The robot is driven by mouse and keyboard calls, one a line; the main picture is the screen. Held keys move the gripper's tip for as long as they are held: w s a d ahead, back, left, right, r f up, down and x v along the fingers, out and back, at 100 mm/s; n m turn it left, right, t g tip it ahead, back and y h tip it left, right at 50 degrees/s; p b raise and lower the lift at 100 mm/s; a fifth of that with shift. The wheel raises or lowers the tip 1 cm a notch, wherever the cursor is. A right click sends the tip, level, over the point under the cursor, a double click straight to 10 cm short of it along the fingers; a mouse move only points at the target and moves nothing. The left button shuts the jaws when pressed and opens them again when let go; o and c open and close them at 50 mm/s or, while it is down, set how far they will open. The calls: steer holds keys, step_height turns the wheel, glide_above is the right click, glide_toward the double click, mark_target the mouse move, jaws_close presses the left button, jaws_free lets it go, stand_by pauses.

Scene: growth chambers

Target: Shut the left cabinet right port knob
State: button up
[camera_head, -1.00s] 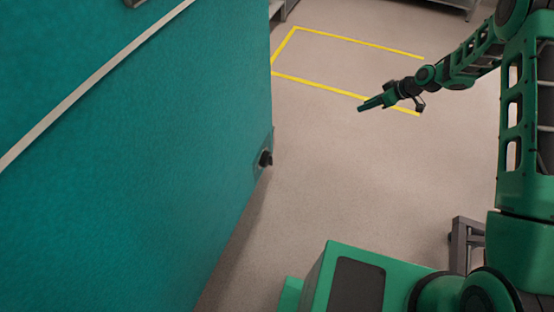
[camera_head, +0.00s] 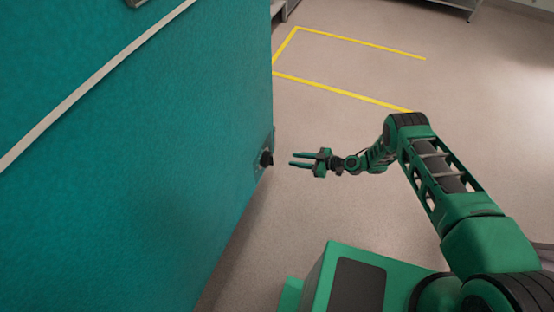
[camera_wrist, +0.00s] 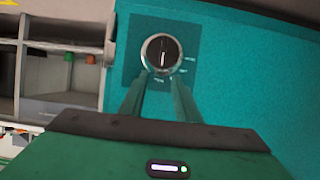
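The teal cabinet (camera_head: 130,160) fills the left of the head view. A black port knob (camera_head: 266,159) sits low on its face near the right edge. In the wrist view the knob (camera_wrist: 162,53) has a silver ring, a pale pointer line running roughly up and down the picture, and small label marks to its right and below, on a darker square plate (camera_wrist: 135,75). My gripper (camera_head: 292,159) points left at the knob, a short gap away. Its two fingers are apart with nothing between them. In the wrist view the fingertips (camera_wrist: 160,80) appear just below the knob.
A shelf unit (camera_wrist: 62,70) with small green and orange items shows at the left of the wrist view. Yellow floor tape (camera_head: 345,93) marks a rectangle behind. The floor (camera_head: 330,215) around my gripper is clear.

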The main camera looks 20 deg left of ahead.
mark_target(269, 160)
steer(key=s+x, duration=0.1)
steer(key=x, duration=1)
steer(key=shift+w, duration=0.3)
steer(key=shift+f, duration=0.1)
jaws_close()
